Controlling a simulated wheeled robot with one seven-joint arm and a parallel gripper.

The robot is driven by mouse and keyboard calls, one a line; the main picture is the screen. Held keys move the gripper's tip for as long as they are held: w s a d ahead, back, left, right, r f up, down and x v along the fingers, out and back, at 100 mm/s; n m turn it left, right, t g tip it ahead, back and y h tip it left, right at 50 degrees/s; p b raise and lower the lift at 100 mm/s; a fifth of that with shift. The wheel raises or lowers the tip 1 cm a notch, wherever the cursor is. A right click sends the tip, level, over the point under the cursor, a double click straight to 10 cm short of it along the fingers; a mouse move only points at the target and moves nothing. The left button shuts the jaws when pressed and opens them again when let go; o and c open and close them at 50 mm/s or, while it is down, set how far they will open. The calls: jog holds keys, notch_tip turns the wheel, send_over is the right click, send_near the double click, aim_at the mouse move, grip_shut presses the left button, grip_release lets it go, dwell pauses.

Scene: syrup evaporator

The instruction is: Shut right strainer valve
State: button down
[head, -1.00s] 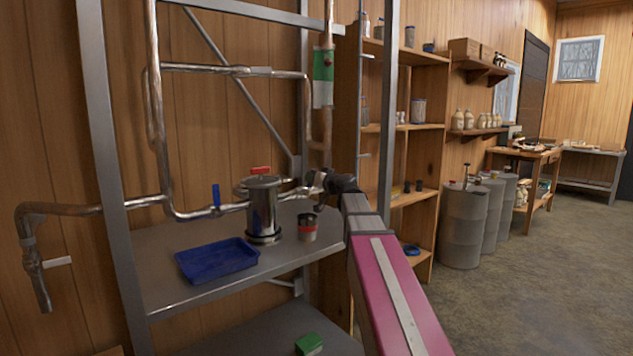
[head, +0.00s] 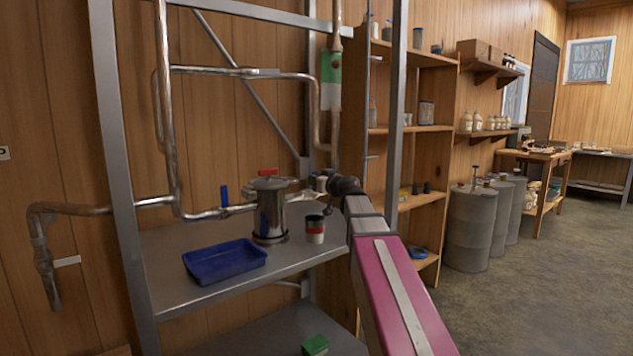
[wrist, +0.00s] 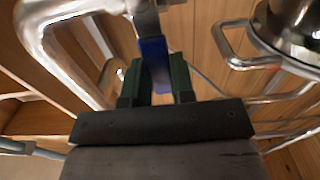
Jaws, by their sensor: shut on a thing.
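The strainer is a steel pot with a red lid handle (head: 268,172) on the shelf, with pipes on both sides. Its body (head: 268,215) also shows at the upper right of the wrist view (wrist: 292,22). The right valve's blue handle (wrist: 153,58) hangs below the pipe fitting in the wrist view. My gripper (wrist: 158,88) is shut on this handle, with a green finger on each side. In the head view my gripper (head: 322,184) is right of the strainer, and the right handle is hidden there. The left valve's blue handle (head: 224,195) stands upright.
A blue tray (head: 225,262) and a small cup with a red band (head: 315,230) stand on the metal shelf (head: 175,297). The rack's steel posts (head: 124,170) and pipes (head: 168,110) frame the space. Grey drums (head: 470,230) stand at right beside open floor.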

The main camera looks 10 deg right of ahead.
jog(key=c, duration=1)
grip_release()
jog(key=shift+o, duration=0.2)
jog(key=shift+s, duration=0.1)
jog(key=v, duration=1)
jog(key=shift+s+d, duration=0.2)
jog(key=shift+s, duration=0.1)
